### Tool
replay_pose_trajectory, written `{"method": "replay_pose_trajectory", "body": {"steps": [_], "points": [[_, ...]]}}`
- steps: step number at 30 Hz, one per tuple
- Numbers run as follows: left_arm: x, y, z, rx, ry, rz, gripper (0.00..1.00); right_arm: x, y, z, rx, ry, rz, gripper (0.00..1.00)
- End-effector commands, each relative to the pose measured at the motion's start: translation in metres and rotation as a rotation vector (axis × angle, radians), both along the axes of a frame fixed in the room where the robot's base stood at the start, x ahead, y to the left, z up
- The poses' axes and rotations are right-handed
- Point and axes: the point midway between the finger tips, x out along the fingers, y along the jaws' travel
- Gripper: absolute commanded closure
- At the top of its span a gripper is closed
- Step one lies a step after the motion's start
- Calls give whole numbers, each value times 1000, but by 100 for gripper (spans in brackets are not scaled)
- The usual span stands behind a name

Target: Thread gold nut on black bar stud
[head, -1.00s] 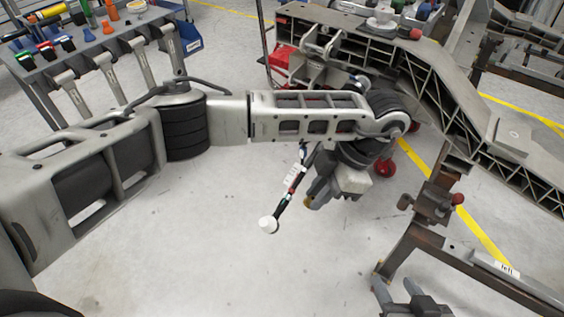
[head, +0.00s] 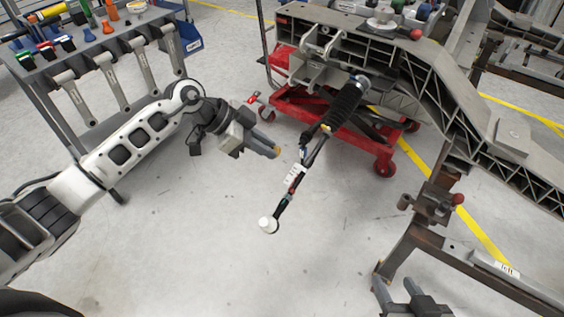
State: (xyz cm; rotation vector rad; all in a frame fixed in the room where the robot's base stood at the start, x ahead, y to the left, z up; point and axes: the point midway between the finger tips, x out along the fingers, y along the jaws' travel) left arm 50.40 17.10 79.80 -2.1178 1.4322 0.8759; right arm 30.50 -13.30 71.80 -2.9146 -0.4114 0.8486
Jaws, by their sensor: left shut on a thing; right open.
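My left gripper (head: 268,146) is shut on the small gold nut (head: 277,150), which shows at its fingertips. It points right, toward the black bar (head: 283,202), with a short gap between them in the picture. The bar slants down and left below a black ribbed strut (head: 346,100). It carries a white label and ends in a white round cap (head: 267,225). The bar's stud is too small to make out clearly. My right gripper (head: 396,287) is open and empty at the bottom edge, with its two fingers apart.
A large grey chassis frame (head: 508,140) crosses the upper right. A red wheeled lift (head: 385,150) stands beneath it. A rusty steel stand (head: 415,240) is at the lower right. A tool cart (head: 95,45) stands at the upper left. The floor at lower middle is clear.

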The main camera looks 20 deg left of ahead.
Motion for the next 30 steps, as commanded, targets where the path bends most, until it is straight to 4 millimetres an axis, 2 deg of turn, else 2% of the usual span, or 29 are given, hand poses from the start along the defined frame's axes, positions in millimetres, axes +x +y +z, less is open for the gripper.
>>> {"method": "replay_pose_trajectory", "body": {"steps": [1, 6, 13, 30], "points": [[-1, 12, -1, -9, -3, 80, 100, 0, 0, 0, 0, 0, 0, 53], [3, 44, 1, -51, -31, 321, 100, 0, 0, 0, 0, 0, 0, 53], [2, 75, 3, -99, -77, 556, 100, 0, 0, 0, 0, 0, 0, 53], [0, 83, 2, -159, -132, 710, 100, 0, 0, 0, 0, 0, 0, 53]]}}
